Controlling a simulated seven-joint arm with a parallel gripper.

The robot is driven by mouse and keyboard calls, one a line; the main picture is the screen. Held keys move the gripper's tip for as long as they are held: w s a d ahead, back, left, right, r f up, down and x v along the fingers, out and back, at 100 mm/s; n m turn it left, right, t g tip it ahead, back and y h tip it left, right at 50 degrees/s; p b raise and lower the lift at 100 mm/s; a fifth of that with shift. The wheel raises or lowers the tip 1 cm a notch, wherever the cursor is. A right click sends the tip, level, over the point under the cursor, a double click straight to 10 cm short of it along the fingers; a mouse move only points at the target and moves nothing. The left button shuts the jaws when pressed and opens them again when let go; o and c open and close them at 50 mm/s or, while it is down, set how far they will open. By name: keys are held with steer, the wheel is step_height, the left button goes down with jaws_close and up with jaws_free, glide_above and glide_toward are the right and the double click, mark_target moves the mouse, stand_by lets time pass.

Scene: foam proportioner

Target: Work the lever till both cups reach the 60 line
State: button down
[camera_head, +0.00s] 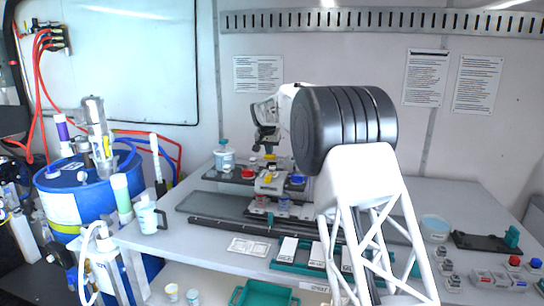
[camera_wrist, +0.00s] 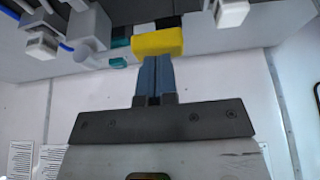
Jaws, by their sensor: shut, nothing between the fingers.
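The proportioner (camera_head: 270,182) stands on the bench in the head view, with a red part (camera_head: 247,174) on its left and a blue part (camera_head: 297,180) on its right. Two small clear cups sit below it, the left cup (camera_head: 261,204) and the right cup (camera_head: 284,204); their fill levels are too small to read. My gripper (camera_head: 268,150) is above the proportioner, pointing down. In the wrist view my gripper (camera_wrist: 154,80) is shut and empty, its fingertips at a yellow block (camera_wrist: 157,42) that looks like the lever's end. I cannot tell whether they touch it.
A white jug (camera_head: 150,217) is at the bench's left edge, near a blue drum (camera_head: 80,190). My arm hides part of the bench.

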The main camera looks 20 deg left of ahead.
steer(key=shift+f, duration=1.3)
steer(key=shift+r, duration=4.05)
steer(key=shift+r, duration=1.4)
steer(key=shift+f, duration=0.1)
